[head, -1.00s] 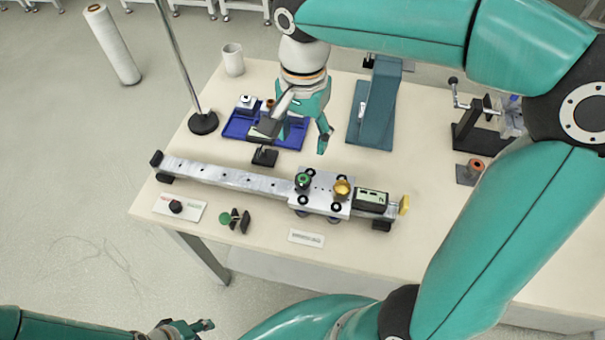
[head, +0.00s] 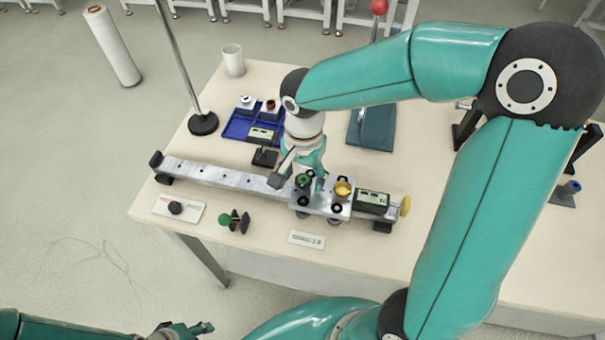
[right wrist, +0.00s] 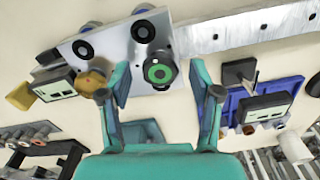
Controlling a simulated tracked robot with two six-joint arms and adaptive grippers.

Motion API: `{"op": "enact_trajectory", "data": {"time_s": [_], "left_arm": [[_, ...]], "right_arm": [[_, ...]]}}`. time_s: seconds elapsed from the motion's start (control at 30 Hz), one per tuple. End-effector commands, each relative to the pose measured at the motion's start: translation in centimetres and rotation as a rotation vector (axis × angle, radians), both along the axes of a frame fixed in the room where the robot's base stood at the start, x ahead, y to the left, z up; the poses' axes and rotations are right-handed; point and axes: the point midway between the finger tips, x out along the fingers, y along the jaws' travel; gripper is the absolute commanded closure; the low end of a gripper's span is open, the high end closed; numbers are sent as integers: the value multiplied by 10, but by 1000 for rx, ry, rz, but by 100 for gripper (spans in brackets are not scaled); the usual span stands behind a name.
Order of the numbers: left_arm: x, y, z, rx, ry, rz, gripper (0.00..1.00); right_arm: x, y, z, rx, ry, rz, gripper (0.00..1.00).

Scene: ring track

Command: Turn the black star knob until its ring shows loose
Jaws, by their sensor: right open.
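The black knob with a green ring on top (head: 303,180) stands on the silver carriage (head: 325,209). It also shows in the right wrist view (right wrist: 159,72), where its star outline is hard to make out. My right gripper (head: 299,183) is open at the knob. In the right wrist view its two fingertips (right wrist: 161,74) show on either side of the knob, with gaps; I cannot tell their height against it. A white card (head: 188,214) at the front left bears a black knob and red and green marks. My left gripper (head: 192,328) is low at the front, its opening unclear.
The carriage sits on a long silver rail (head: 225,178). A brass knob (head: 343,188) and a display box (head: 371,201) are close on the right. A blue tray (head: 236,125) lies behind the rail. A green-ended black part (head: 236,220) lies in front.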

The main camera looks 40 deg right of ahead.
Motion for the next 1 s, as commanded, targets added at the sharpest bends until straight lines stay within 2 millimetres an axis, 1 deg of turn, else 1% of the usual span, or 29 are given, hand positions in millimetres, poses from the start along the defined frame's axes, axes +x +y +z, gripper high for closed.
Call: {"op": "enact_trajectory", "data": {"time_s": [0.03,0.07,0.4,0.77,1.0], "left_arm": [[0,0,0,0,0,0,60],[0,0,0,0,0,0,60],[0,0,0,0,0,0,60],[0,0,-1,0,0,0,60],[0,0,-5,0,0,0,60]], "right_arm": [[0,0,0,0,0,0,36],[0,0,0,0,0,0,40],[0,0,0,0,1,-1,96],[0,0,0,-1,0,44,97],[0,-1,0,-1,0,176,97]]}}
